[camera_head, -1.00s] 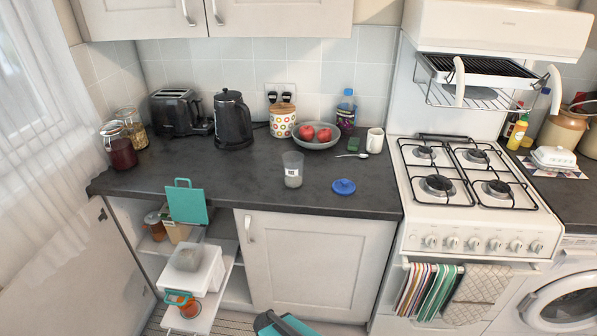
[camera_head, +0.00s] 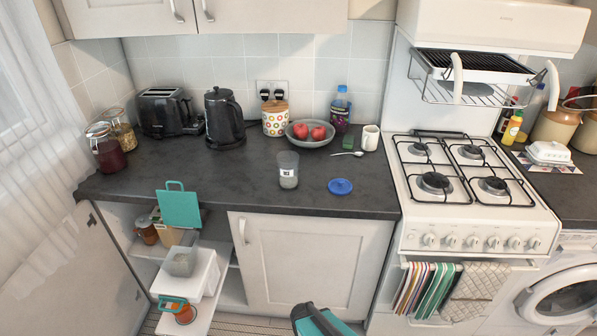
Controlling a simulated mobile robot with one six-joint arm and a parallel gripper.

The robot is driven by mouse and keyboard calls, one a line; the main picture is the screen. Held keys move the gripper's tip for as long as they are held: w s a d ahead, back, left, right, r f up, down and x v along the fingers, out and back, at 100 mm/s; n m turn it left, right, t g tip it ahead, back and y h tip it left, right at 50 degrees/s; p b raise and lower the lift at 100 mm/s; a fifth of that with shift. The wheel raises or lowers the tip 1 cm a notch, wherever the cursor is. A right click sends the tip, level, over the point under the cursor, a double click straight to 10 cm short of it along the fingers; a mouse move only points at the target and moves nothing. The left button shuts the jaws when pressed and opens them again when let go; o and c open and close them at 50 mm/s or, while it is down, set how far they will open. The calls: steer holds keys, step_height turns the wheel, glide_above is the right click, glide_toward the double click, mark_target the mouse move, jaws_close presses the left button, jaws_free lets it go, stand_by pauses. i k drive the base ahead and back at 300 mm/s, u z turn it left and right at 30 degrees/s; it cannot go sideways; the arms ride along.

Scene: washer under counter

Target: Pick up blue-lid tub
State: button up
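A clear tub (camera_head: 288,170) with a white label and pale contents in its lower part stands upright and open on the dark worktop. A round blue lid (camera_head: 340,186) lies flat on the worktop to its right, apart from it. A teal and black end of my arm, which I take to be my gripper (camera_head: 318,320), shows at the bottom edge, below the worktop and well away from the tub. It is cut off by the frame, and I cannot make out its fingers.
A spoon (camera_head: 347,154), a bowl of red fruit (camera_head: 311,133) and a white mug (camera_head: 370,138) stand behind the tub and lid. A kettle (camera_head: 225,118) stands to the left, the hob (camera_head: 450,172) to the right. An open cupboard with a pulled-out shelf (camera_head: 201,318) is below left.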

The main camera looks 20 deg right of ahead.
mark_target(288, 171)
steer(key=z, duration=0.15)
steer(key=k, duration=1.25)
steer(key=u, duration=1.2)
steer(key=i, duration=1)
steer(key=z, duration=0.05)
